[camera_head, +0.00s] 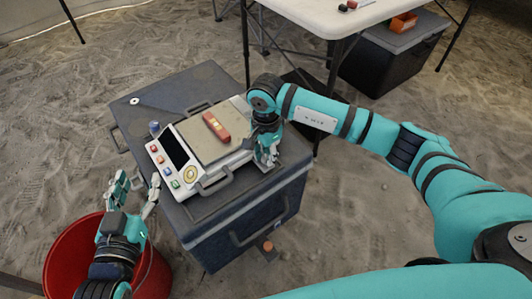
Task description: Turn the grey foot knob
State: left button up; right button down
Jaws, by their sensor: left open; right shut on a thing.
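A white scale (163,160) with a dark screen, coloured buttons and a beige plate stands on a dark blue case (190,88). A red bar-shaped artifact (216,127) lies on the plate. A small blue-grey knob (154,128) shows at the scale's left corner. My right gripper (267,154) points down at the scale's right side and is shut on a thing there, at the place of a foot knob. Its fingers hide the grey foot knob. My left gripper (137,186) is open and empty, beside the scale's front left, above a red bucket.
The red bucket (60,250) stands on the sand at the lower left. Open sand lies left of the case.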

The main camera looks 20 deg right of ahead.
jog(key=shift+r+m+p, duration=0.1)
jog(key=shift+m+p, duration=0.25)
jog(key=shift+m, duration=0.85)
jog(key=m+p, duration=0.1)
jog(key=m, duration=0.5)
jog(key=shift+p, duration=0.4)
jog(key=m+p, duration=0.1)
jog(key=m, duration=0.4)
jog(key=shift+p, duration=0.35)
pick_arm(q)
jog(key=s+a+f+g+y, duration=0.1)
jog(key=s+a+f+g, duration=0.2)
jog(key=s+f+g, duration=0.3)
jog(key=s+a+f+g+y, duration=0.2)
jog(key=s+f+g, duration=0.4)
jog(key=s, duration=0.3)
jog(key=shift+a+f+n, duration=0.3)
jog(key=shift+a+f, duration=0.15)
jog(key=shift+f, duration=0.05)
pick_arm(e)
jog(key=shift+m, duration=0.6)
pick_arm(q)
jog(key=shift+y, duration=0.3)
pick_arm(e)
jog(key=c, duration=1.1)
grip_release()
jog(key=shift+s, duration=0.1)
